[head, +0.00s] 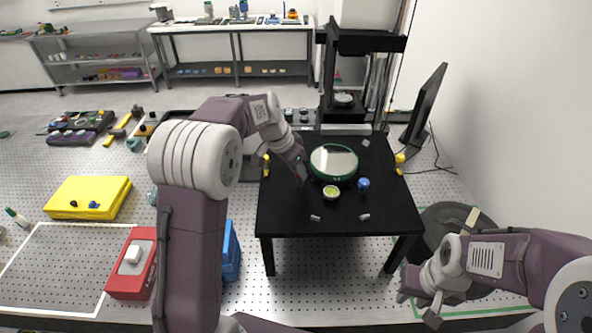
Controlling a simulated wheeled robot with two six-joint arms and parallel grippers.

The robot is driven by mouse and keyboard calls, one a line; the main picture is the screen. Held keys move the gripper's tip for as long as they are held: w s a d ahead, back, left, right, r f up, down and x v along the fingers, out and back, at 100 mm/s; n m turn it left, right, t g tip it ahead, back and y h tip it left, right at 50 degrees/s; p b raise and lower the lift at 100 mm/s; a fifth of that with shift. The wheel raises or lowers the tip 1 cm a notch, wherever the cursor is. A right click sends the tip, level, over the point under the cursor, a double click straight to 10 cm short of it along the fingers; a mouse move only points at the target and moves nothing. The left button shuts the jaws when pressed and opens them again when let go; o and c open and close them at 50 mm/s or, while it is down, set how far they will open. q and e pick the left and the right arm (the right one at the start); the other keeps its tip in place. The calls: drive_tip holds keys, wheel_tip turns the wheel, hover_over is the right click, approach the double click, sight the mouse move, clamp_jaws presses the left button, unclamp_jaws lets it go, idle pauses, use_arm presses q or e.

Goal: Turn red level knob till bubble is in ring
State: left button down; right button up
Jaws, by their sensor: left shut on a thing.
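The black instrument table (285,220) carries a round glass plate with a green rim (334,162). In front of it is a small round bubble level (331,191), yellow-green with a pale middle; the bubble's place against the ring is too small to tell. A blue knob (363,184) stands to the right of the level. My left gripper (301,173) points down at the left of the glass plate and is shut on the red level knob, which the gripper hides. My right gripper (419,304) is open and empty, low at the right, away from the table.
Two small grey pieces (315,218) lie on the table's front part. Yellow clamps (400,158) stand at its sides. A dark monitor (426,103) is at the right, and a black tower (345,75) behind. A red box (133,264) and yellow case (88,197) lie left.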

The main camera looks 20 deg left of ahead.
use_arm(q)
drive_tip(key=shift+d+f, duration=0.1)
drive_tip(key=c, duration=1.4)
unclamp_jaws()
drive_tip(key=shift+o, duration=1.3)
drive_tip(key=shift+w+d, duration=0.1)
drive_tip(key=shift+w, duration=0.05)
drive_tip(key=shift+w+d+f, duration=0.1)
drive_tip(key=shift+w+d, duration=0.05)
drive_tip(key=shift+w, duration=0.1)
drive_tip(key=b+v, duration=0.1)
drive_tip(key=v, duration=0.8)
drive_tip(key=shift+w, duration=0.1)
